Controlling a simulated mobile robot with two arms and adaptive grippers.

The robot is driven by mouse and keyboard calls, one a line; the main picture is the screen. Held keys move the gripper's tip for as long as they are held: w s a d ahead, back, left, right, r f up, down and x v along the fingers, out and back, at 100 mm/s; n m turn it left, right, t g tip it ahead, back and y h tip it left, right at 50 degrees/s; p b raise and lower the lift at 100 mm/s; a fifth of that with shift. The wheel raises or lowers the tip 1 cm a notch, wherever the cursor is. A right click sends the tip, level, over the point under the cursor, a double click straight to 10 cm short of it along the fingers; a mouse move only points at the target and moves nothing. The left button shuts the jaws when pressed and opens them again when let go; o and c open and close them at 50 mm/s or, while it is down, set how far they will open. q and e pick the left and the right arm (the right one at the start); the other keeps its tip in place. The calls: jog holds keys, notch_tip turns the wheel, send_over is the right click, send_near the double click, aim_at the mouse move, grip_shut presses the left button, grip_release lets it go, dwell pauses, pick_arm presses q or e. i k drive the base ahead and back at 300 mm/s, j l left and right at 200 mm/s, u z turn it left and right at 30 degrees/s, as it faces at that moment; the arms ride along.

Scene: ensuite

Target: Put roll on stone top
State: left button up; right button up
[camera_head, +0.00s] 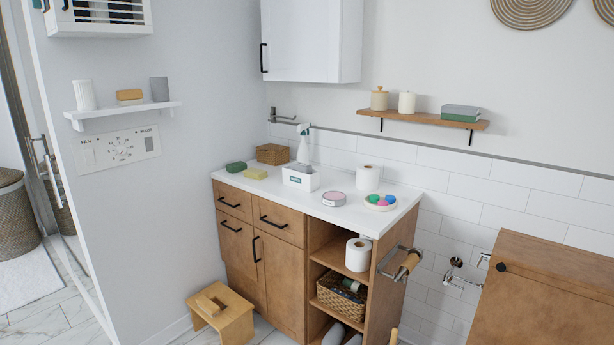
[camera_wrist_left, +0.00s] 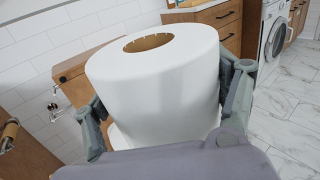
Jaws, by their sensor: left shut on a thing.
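My left gripper (camera_wrist_left: 168,122) is shut on a white paper roll (camera_wrist_left: 155,85) in the left wrist view. The fingers press on both sides of the roll. The roll is roughly upright, its brown core facing up, and something white shows below it, too hidden to identify. Neither gripper shows in the head view. The white top (camera_head: 350,211) of the wooden vanity looks like the stone top. Another roll (camera_head: 368,177) stands on it at the back, and one more roll (camera_head: 358,255) stands on the open shelf below.
On the white top are a white box (camera_head: 300,180), a round pink tin (camera_head: 334,199), a dish of coloured pieces (camera_head: 380,203), a spray bottle (camera_head: 304,146) and a wicker box (camera_head: 272,154). A holder (camera_head: 402,263) juts from the vanity's right side. A wooden stool (camera_head: 222,315) stands left.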

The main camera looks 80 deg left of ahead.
aim_at(340, 179)
jog(key=k+j+u, duration=0.2)
jog(key=j, duration=0.75)
jog(key=j+u, duration=0.15)
jog(key=j, duration=0.85)
